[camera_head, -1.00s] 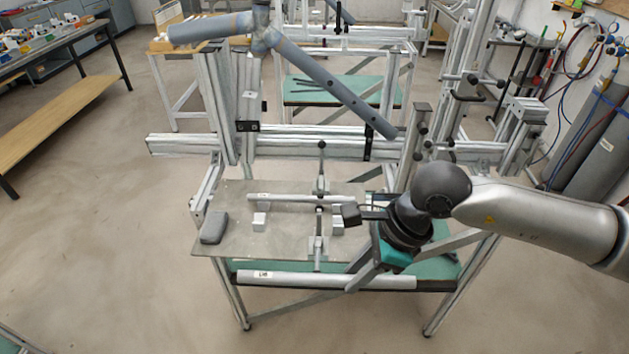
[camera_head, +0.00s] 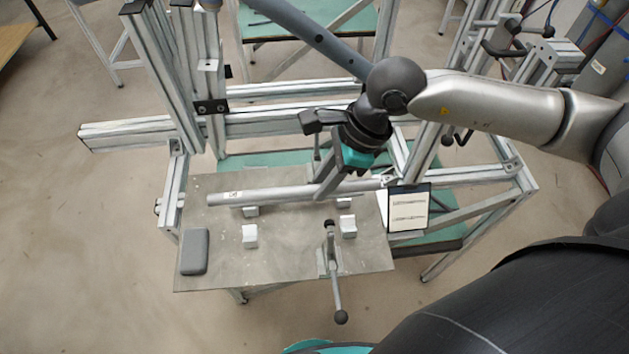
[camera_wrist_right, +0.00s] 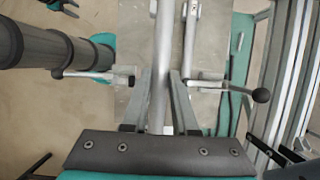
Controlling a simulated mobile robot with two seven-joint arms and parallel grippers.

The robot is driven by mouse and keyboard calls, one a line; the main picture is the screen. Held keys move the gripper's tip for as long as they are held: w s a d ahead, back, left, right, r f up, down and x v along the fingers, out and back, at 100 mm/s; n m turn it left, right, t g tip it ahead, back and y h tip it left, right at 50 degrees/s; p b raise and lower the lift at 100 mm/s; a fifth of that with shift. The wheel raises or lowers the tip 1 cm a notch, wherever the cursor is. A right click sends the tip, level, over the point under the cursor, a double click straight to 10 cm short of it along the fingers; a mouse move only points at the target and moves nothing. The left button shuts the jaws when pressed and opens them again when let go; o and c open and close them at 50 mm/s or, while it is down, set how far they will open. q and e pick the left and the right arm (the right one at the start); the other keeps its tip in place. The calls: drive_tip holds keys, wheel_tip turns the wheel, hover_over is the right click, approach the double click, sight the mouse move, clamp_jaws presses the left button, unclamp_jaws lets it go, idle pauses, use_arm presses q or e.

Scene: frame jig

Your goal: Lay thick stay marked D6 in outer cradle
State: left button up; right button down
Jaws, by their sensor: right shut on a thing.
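My right gripper (camera_head: 328,188) is shut on a long, thick grey tube (camera_head: 275,194) with a small white label near its left end; the label is too small to read surely. The tube lies left to right above the back pair of small white cradle blocks, left (camera_head: 251,212) and right (camera_head: 344,203); I cannot tell if it touches them. The front pair, left (camera_head: 250,236) and right (camera_head: 348,227), is bare. In the right wrist view the tube (camera_wrist_right: 163,60) runs between the fingers. The shorter tube seen earlier on the plate is not distinguishable. My left gripper is not in view.
A toggle clamp (camera_head: 332,265) with a black knob stands at the plate's front edge. A grey pad (camera_head: 195,252) lies on the plate (camera_head: 290,265) at left. A framed card (camera_head: 409,208) stands at right. Aluminium posts (camera_head: 167,75) rise behind.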

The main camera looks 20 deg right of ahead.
drive_tip(key=f+b, duration=0.1)
drive_tip(key=f, duration=0.2)
drive_tip(key=f+b, duration=0.2)
drive_tip(key=f, duration=0.1)
drive_tip(key=s+f+b, duration=0.1)
drive_tip(key=f, duration=0.3)
drive_tip(key=shift+f+b, duration=0.1)
drive_tip(key=shift+b, duration=0.2)
use_arm(q)
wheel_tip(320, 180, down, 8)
drive_tip(key=b, duration=0.2)
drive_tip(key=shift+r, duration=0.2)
use_arm(e)
drive_tip(key=shift+f, duration=1.35)
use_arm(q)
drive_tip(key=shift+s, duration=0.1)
